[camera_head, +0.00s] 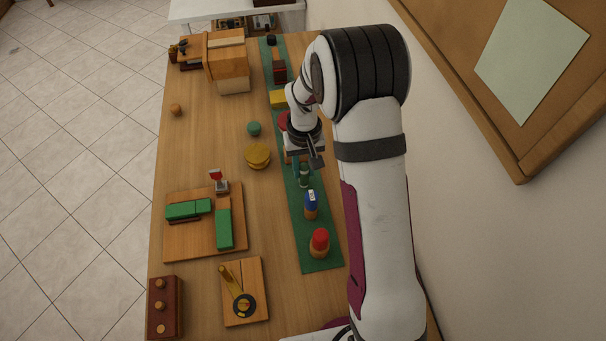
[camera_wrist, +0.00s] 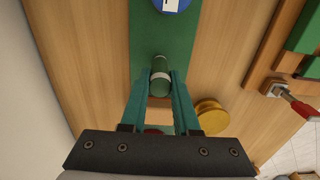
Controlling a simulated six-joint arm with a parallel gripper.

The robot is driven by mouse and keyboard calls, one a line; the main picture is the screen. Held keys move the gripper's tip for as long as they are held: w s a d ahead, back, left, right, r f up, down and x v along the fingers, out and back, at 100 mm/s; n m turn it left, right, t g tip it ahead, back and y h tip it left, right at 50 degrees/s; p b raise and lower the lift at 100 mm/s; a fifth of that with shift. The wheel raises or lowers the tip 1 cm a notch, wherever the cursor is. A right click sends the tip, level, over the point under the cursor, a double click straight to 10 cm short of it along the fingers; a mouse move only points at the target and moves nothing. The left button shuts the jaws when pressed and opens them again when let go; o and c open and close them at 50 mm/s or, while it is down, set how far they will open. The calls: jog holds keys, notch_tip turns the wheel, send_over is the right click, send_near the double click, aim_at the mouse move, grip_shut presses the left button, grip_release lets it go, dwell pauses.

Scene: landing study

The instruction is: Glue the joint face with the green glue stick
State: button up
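The green glue stick (camera_head: 304,175) is on the green mat strip, at the fingertips of my gripper (camera_head: 305,166). In the wrist view the glue stick (camera_wrist: 160,75), dark green with a pale band, sits between the two teal fingertips of my gripper (camera_wrist: 161,78). The fingers flank it closely; I cannot tell whether both press on it. The work board (camera_head: 205,245) at left holds a green block lying crosswise (camera_head: 188,210) and a green block lying lengthwise (camera_head: 223,228), their ends near each other. I cannot make out the joint face.
On the mat (camera_head: 318,262), a blue stick (camera_head: 311,204) and a red-topped one (camera_head: 320,242) stand nearer the camera. A red-handled clamp (camera_head: 218,181) stands at the board's far edge. A yellow round tin (camera_head: 257,155) and a green ball (camera_head: 254,128) lie between board and mat.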

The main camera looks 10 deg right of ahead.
grip_shut()
jog(key=shift+r, duration=3.05)
jog(key=shift+o, duration=1.4)
grip_release()
grip_shut()
